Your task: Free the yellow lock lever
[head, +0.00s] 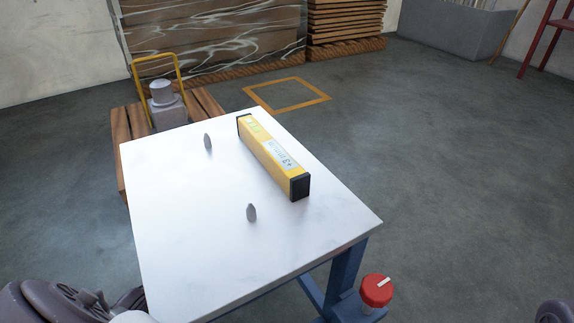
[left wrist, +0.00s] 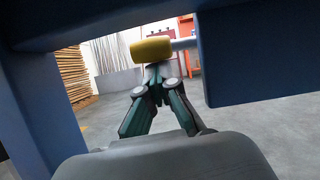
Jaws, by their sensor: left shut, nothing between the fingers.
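The yellow lock lever (left wrist: 151,49) shows in the left wrist view as a rounded yellow grip on a short grey rod running right to a blue part under the table. My left gripper (left wrist: 157,88) is shut and empty, with its fingertips just below the lever in that picture. I cannot tell whether the tips touch it. My right gripper is out of view.
A white-topped table (head: 190,230) on blue legs carries a yellow bar (head: 268,152) with black ends and two upright grey discs. A red knob (head: 376,290) sits low at its front right. Blue frame members (left wrist: 258,75) close in around my left gripper. Floor right is clear.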

